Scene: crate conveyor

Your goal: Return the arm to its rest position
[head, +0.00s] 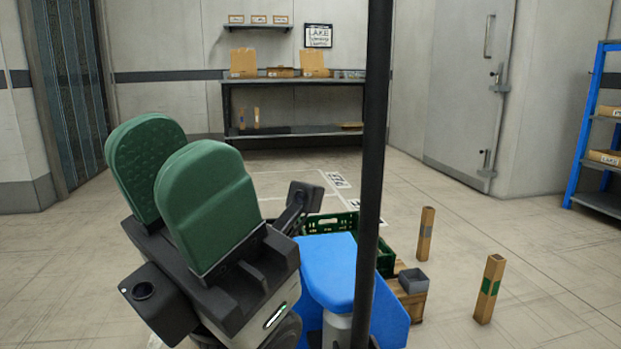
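My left gripper (173,147) is raised at the left of the head view, with its two green padded fingers pointing up. The fingers stand apart, and the dotted inner face of the rear one shows past the front one. Nothing is visible between them, though the front finger hides part of the gap. The gripper is in the air, apart from the crate and the furniture. My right gripper is not in view.
A green crate (386,258) stands low behind my blue body part, partly hidden, near a small grey box (413,281). Two brown posts (426,234) (489,289) stand at right. A shelf table (300,80) is at the back, a blue rack (587,125) far right. Open floor lies between.

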